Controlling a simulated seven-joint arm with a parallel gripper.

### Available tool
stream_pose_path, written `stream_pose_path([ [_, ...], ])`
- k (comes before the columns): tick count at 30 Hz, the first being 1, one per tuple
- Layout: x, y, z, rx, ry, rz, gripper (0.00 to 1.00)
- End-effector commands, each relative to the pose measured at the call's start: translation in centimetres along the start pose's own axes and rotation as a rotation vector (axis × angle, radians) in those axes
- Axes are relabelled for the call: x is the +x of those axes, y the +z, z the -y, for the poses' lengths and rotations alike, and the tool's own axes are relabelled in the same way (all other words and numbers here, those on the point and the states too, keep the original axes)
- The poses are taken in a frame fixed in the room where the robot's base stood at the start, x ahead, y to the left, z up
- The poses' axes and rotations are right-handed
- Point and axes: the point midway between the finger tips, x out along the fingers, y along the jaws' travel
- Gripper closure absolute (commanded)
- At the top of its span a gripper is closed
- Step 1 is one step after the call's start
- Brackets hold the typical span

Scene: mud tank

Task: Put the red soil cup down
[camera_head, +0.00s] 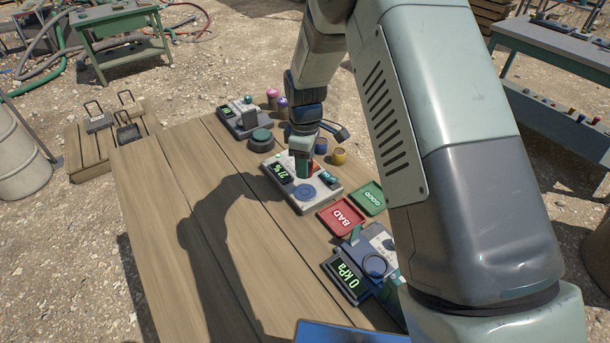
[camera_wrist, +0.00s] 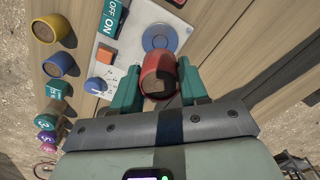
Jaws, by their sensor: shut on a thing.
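The red soil cup (camera_wrist: 150,62) is between the two green fingers of my gripper (camera_wrist: 158,88) in the wrist view, with brown soil inside. My gripper (camera_head: 307,163) is shut on it above the pale meter (camera_head: 322,198), and a bit of red shows beside the fingers in the head view. The meter has a green-lit display (camera_head: 281,172) and a round blue pad (camera_head: 305,192). In the wrist view the blue pad (camera_wrist: 160,37) is just beyond the cup, mostly uncovered. I cannot tell whether the cup touches the meter.
A red BAD tray (camera_head: 341,217) and a green GOOD tray (camera_head: 369,197) lie beside the meter. A blue cup (camera_head: 320,146) and a yellow cup (camera_head: 339,158) stand behind it. A kPa gauge (camera_head: 347,277) is nearer. The left of the wooden table (camera_head: 165,220) is clear.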

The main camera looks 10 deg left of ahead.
Motion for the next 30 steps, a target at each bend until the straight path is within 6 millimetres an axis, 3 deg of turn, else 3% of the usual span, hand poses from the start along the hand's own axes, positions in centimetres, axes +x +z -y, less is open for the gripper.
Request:
stream_pose_path([
  [5, -2.0, 1.2, 0.2, 0.062, -0.001, 0.001, 0.93],
  [12, -0.8, 8.0, 2.2, 0.463, -0.003, 0.004, 0.93],
  [16, -0.1, 10.5, 3.4, 0.629, -0.001, 0.002, 0.93],
  [24, 4.6, 11.3, 3.8, 0.691, -0.002, 0.003, 0.93],
  [30, 6.5, 11.2, 3.8, 0.688, 0.000, 0.001, 0.93],
])
